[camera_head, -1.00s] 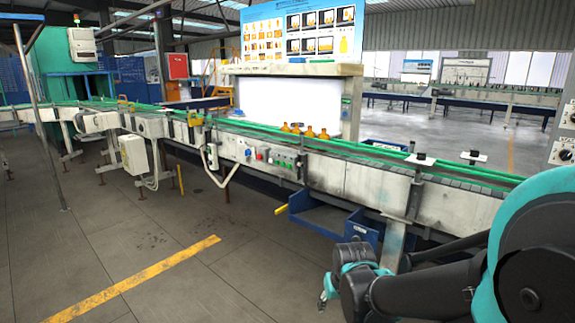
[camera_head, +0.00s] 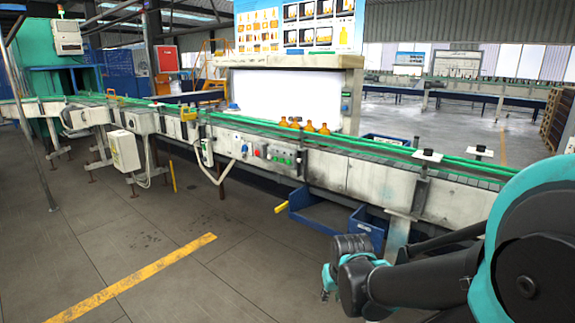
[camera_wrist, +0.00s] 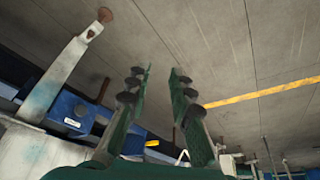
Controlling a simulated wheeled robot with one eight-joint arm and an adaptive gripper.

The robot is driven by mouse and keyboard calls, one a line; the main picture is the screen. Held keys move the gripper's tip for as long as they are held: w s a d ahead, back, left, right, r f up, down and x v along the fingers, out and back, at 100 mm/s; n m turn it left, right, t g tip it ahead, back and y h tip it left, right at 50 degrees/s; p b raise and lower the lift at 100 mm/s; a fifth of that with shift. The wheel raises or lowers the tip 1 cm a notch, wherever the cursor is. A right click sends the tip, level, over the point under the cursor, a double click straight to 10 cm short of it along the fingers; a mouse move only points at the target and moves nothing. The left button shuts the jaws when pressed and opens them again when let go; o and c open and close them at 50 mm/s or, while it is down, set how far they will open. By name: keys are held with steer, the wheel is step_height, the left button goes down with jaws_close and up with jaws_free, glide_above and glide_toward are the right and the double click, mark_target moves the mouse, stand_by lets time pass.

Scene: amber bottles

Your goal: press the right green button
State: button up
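The green buttons (camera_head: 282,158) sit on a small panel on the front side of the conveyor, near the middle of the head view. They are too small to separate clearly. A red knob (camera_head: 262,151) is just left of them. My gripper (camera_head: 327,284) hangs low at the lower right of the head view, below the conveyor and well apart from the panel. In the wrist view my gripper (camera_wrist: 160,72) shows two separated fingers with nothing between them. The green buttons cannot be made out in the wrist view.
The long conveyor (camera_head: 345,174) crosses the view. Amber bottles (camera_head: 309,127) stand on it behind the panel. Blue bins (camera_head: 318,212) lie beneath it, near my arm. A grey box (camera_head: 124,151) hangs at the left. The floor with its yellow stripe (camera_head: 150,276) is clear in front.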

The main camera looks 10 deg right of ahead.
jaws_close()
stand_by(1.1)
